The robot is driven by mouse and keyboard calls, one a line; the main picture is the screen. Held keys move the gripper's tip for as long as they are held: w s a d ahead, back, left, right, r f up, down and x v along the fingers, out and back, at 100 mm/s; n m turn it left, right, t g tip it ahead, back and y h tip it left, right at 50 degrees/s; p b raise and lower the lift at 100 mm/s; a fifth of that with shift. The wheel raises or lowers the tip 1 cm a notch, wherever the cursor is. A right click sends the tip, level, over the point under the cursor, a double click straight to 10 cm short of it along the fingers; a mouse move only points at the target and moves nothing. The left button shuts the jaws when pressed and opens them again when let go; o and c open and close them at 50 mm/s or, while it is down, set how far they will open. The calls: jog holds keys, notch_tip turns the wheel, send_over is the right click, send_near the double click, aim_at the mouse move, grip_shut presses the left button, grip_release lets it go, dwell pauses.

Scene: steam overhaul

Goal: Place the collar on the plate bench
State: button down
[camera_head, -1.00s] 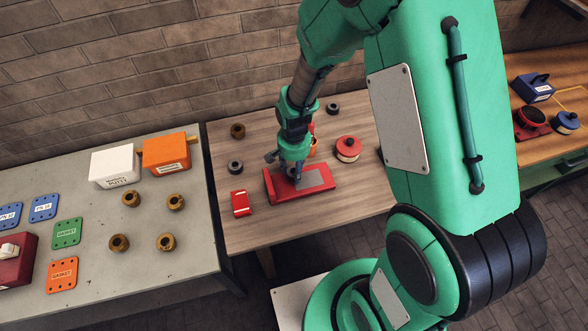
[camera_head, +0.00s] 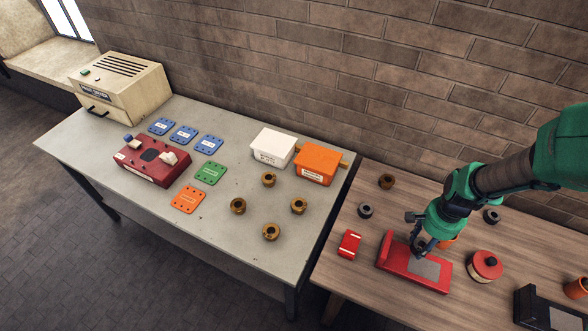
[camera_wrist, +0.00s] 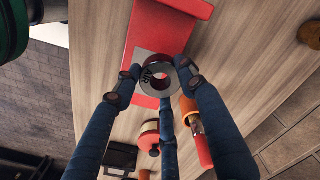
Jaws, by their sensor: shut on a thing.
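My gripper (camera_head: 420,250) is low over the red fixture (camera_head: 398,260) on the wooden table. In the wrist view its dark fingers (camera_wrist: 160,82) are shut on a grey ring-shaped collar (camera_wrist: 147,84) with dark lettering on its face. The collar is over the fixture's grey pad; I cannot tell whether it touches it. In the head view the fingers largely hide the collar. The grey bench with flat coloured plates, seemingly the plate bench (camera_head: 200,240), stands to the left of the wooden table.
Several brass collars (camera_head: 269,180), a white box (camera_head: 272,147) and an orange box (camera_head: 315,165) stand on the grey bench. A red block unit (camera_head: 148,165) and a beige cabinet (camera_head: 125,85) are farther left. A red-topped tin (camera_head: 485,265) stands right of my gripper.

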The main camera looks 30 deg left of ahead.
notch_tip(320, 180, up, 6)
jog(key=w+a+r+p, duration=0.1)
jog(key=w+a, duration=0.4)
jog(key=a, duration=0.7)
jog(key=w+a+r+p, duration=0.15)
jog(key=w+a, duration=0.25)
jog(key=a, duration=0.8)
jog(key=w+a+p, duration=0.2)
jog(key=w+a, duration=0.3)
jog(key=a, duration=0.7)
jog(key=s+a+f+p, duration=0.1)
jog(key=s+a, duration=0.3)
jog(key=a, duration=0.7)
jog(key=s+a+f+n+p, duration=0.1)
jog(key=s+a, duration=0.3)
jog(key=a, duration=0.8)
jog(key=s+a+f+p, duration=0.1)
jog(key=s+a, duration=0.3)
jog(key=a, duration=0.7)
jog(key=f, duration=0.4)
jog(key=shift+w+a+f, duration=0.25)
jog(key=shift+f, duration=0.1)
jog(key=shift+f, duration=3.15)
